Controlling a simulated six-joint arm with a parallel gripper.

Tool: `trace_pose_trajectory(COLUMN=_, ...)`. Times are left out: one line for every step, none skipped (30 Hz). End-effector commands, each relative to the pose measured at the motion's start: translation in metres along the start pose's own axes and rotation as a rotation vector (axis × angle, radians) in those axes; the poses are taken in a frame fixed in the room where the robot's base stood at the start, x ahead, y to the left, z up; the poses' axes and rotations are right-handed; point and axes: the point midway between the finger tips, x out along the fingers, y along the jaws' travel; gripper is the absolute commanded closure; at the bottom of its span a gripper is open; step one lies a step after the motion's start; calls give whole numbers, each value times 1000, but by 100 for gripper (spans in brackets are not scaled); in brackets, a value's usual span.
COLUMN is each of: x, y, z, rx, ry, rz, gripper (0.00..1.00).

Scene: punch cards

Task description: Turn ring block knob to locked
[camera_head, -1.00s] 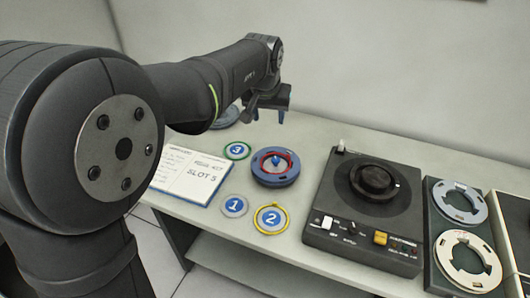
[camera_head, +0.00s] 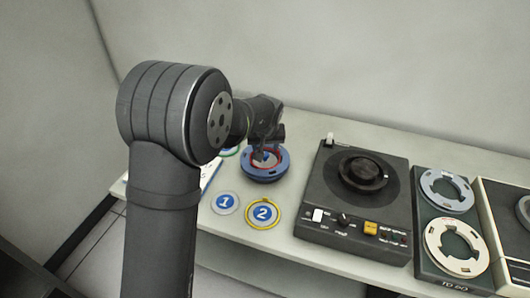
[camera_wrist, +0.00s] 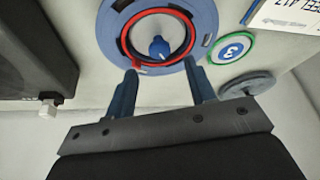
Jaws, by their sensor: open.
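The ring block (camera_head: 265,172) is a round blue block with a red ring in its top, on the bench left of the dark machine. In the wrist view the ring block (camera_wrist: 205,22) shows near the top, with a blue knob (camera_wrist: 159,47) on the pale disc at its centre. My gripper (camera_wrist: 163,72) is open and empty. Its two blue fingers point at the block, one on each side of the knob's line and short of the knob in the picture. In the head view my gripper (camera_head: 266,152) is over the block and hides most of the knob.
A dark machine (camera_head: 318,232) with a round hub stands right of the block. Discs numbered 1 (camera_head: 226,203) and 2 (camera_head: 263,213) lie in front. Disc 3 (camera_wrist: 232,48) and a grey disc (camera_wrist: 247,84) lie beside the block. Reels (camera_head: 457,246) sit farther right.

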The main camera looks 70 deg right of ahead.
Motion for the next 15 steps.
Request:
trace_pose_trajectory(x=11, y=0, z=1, rx=0, ry=-3, rz=-2, gripper=50)
trace_pose_trajectory(x=17, y=0, z=1, rx=0, ry=-3, rz=-1, gripper=50)
trace_pose_trajectory(x=23, y=0, z=1, rx=0, ry=-3, rz=-1, gripper=50)
trace_pose_trajectory(x=28, y=0, z=1, rx=0, ry=-2, rz=-1, gripper=50)
trace_pose_trajectory(x=32, y=0, z=0, rx=0, ry=-2, rz=-1, gripper=50)
trace_pose_trajectory(x=37, y=0, z=0, rx=0, ry=-2, rz=-1, gripper=50)
trace_pose_trajectory(x=40, y=0, z=0, rx=0, ry=-2, rz=-1, gripper=50)
trace_pose_trajectory(x=42, y=0, z=0, rx=0, ry=-1, rz=0, gripper=50)
trace_pose_trajectory(x=46, y=0, z=0, rx=0, ry=-1, rz=0, gripper=50)
trace_pose_trajectory(x=48, y=0, z=0, rx=0, ry=-1, rz=0, gripper=50)
trace_pose_trajectory(x=50, y=0, z=0, rx=0, ry=-1, rz=0, gripper=50)
trace_pose_trajectory(x=51, y=0, z=0, rx=0, ry=-1, rz=0, gripper=50)
trace_pose_trajectory(x=52, y=0, z=0, rx=0, ry=-1, rz=0, gripper=50)
trace_pose_trajectory(x=53, y=0, z=0, rx=0, ry=0, rz=0, gripper=50)
trace_pose_trajectory(x=53, y=0, z=0, rx=0, ry=0, rz=0, gripper=50)
